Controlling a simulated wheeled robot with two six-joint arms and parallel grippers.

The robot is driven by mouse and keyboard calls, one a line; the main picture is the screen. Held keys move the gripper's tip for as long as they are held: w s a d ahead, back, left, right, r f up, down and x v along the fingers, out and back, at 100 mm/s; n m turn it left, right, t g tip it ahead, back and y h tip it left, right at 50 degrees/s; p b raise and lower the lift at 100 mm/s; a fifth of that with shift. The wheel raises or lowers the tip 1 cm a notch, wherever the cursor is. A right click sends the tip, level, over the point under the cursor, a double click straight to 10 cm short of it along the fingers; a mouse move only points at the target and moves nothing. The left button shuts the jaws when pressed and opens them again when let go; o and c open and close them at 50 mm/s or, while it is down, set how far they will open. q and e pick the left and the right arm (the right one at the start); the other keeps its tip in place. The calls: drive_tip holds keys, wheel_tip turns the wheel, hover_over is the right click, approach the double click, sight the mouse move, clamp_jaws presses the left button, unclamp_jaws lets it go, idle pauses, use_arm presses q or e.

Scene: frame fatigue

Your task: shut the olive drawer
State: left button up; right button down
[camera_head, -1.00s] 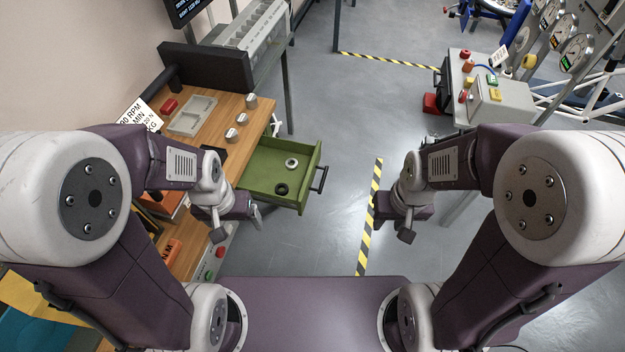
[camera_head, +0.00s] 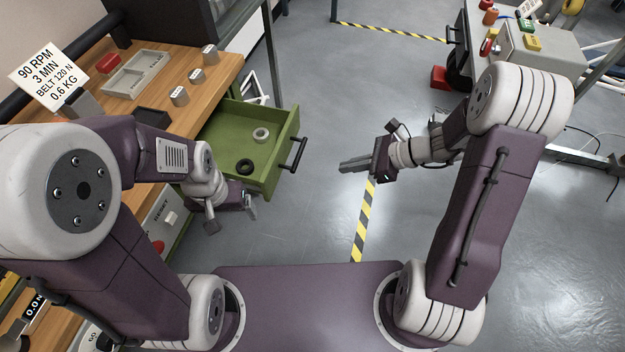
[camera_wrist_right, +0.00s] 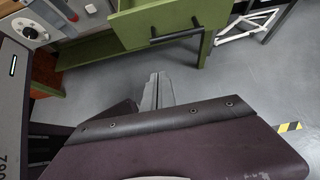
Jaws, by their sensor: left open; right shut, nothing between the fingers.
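The olive drawer (camera_head: 268,180) stands pulled out of the wooden workbench in the head view, its black handle (camera_head: 298,153) facing right. A light ring (camera_head: 261,135) and a black ring (camera_head: 245,166) lie inside it. My right gripper (camera_head: 343,166) is shut and empty, to the right of the handle and apart from it, with its fingers pointing left. In the right wrist view the shut fingers (camera_wrist_right: 158,88) show below the drawer front (camera_wrist_right: 165,18) and its handle (camera_wrist_right: 178,36). My left gripper (camera_head: 250,204) is open, near the drawer's lower left corner; I cannot tell whether it touches.
The workbench (camera_head: 215,84) on the left bears a grey tray (camera_head: 137,74), small weights and a sign (camera_head: 48,77). A control box (camera_head: 540,52) stands at the upper right. Open floor with striped tape (camera_head: 364,215) lies right of the drawer.

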use_arm(q)
drive_tip(key=f, duration=0.1)
drive_tip(key=f+b, duration=0.2)
drive_tip(key=shift+s+a, duration=0.25)
use_arm(e)
drive_tip(key=a+r+x, duration=0.1)
drive_tip(key=r+x, duration=0.1)
drive_tip(key=x, duration=1)
drive_tip(key=shift+a+f, duration=0.15)
drive_tip(key=shift+a, duration=0.35)
drive_tip(key=shift+w, duration=0.15)
